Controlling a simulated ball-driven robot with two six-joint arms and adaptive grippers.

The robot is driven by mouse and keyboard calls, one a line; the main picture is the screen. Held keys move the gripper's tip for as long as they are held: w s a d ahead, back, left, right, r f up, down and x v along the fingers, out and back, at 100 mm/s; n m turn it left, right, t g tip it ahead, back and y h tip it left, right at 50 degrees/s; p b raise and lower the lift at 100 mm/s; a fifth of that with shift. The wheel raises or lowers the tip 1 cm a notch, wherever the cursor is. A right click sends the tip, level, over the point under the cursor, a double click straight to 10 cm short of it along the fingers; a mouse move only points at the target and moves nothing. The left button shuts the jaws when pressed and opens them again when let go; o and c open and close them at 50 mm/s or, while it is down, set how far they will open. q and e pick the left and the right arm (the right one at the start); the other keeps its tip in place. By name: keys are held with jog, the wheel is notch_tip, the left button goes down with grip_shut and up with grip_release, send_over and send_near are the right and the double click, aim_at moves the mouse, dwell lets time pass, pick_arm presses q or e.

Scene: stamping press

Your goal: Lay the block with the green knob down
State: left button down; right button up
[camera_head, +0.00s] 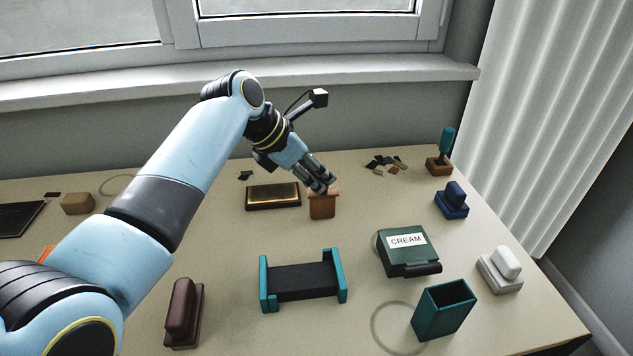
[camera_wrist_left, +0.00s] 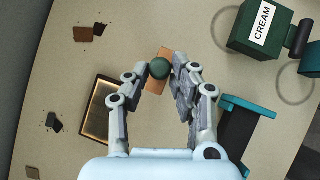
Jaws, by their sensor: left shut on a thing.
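The block with the green knob has a reddish-brown wooden body (camera_head: 322,207), seen just right of the brass-coloured framed plate (camera_head: 273,196). Its round green knob (camera_wrist_left: 159,68) shows between the fingers in the left wrist view, with the wooden body (camera_wrist_left: 156,86) beneath it. My left gripper (camera_head: 321,187) comes down from above and is shut on the knob, which the fingers mostly hide in the head view. The block looks roughly upright, close to the tabletop; I cannot tell whether it touches. My right gripper is in neither view.
A green CREAM box (camera_head: 407,262), a teal-ended black rack (camera_head: 303,281) and a teal open cup (camera_head: 444,311) stand nearer. Blue (camera_head: 452,202), white (camera_head: 499,270) and maroon (camera_head: 183,313) stamps stand around. Dark and tan chips (camera_head: 385,164) lie at the back. Bare table lies just in front of the block.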

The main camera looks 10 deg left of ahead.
pick_arm(q)
jog(key=c, duration=1.1)
grip_release()
jog(key=p+v, duration=0.1)
jog(key=v, duration=1.1)
jog(key=shift+p, duration=0.4)
jog(key=shift+d, duration=0.1)
